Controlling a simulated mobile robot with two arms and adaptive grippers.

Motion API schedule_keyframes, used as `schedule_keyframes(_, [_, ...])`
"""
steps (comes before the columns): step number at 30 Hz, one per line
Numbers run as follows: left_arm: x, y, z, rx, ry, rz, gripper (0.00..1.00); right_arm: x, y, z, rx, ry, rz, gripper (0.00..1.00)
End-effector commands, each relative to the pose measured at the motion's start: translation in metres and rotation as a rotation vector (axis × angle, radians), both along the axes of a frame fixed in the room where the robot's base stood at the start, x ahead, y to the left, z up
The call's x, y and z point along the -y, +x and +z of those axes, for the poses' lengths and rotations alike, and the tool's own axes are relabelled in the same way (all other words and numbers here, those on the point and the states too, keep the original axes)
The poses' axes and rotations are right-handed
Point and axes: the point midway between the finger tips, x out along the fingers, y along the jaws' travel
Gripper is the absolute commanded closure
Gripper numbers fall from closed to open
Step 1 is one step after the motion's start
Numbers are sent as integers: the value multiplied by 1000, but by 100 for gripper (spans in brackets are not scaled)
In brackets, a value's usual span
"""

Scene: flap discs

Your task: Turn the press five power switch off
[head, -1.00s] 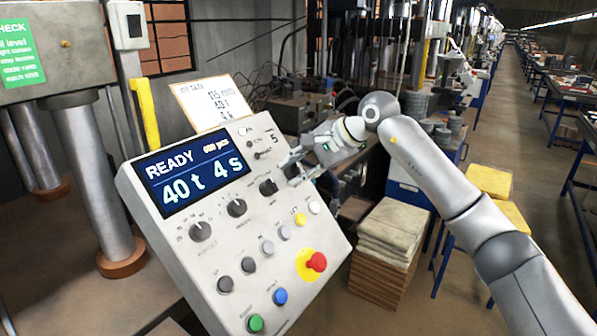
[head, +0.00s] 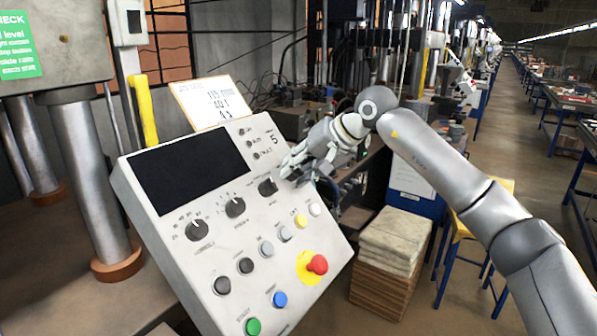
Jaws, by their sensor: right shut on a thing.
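The control panel (head: 165,225) of press 5 stands tilted in the centre left, with the number 5 at its upper right. Its display (head: 190,168) is dark and blank. The black rotary switch (head: 268,187) at the upper right of the knob row is partly beside my right gripper (head: 286,174). That gripper comes in from the right with its fingertips at the switch, shut on it as far as I can see. The fingers hide part of the switch's right side. My left gripper is out of view.
A red emergency button (head: 317,264) on a yellow plate and several coloured push buttons sit lower on the panel. A card (head: 208,101) stands behind the panel's top edge. Stacked sheets (head: 392,243) stand to the right. An aisle runs along the far right.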

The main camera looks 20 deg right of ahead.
Motion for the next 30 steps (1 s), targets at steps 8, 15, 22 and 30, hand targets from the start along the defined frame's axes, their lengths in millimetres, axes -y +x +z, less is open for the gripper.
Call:
schedule_keyframes(8, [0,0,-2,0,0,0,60,0,0,-1,33,-46,48,95])
schedule_keyframes(15, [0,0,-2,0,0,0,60,0,-1,-1,38,-54,57,95])
schedule_keyframes(22, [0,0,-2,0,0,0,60,0,-1,-2,37,-54,56,95])
schedule_keyframes(30, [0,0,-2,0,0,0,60,0,0,-1,38,-52,55,49])
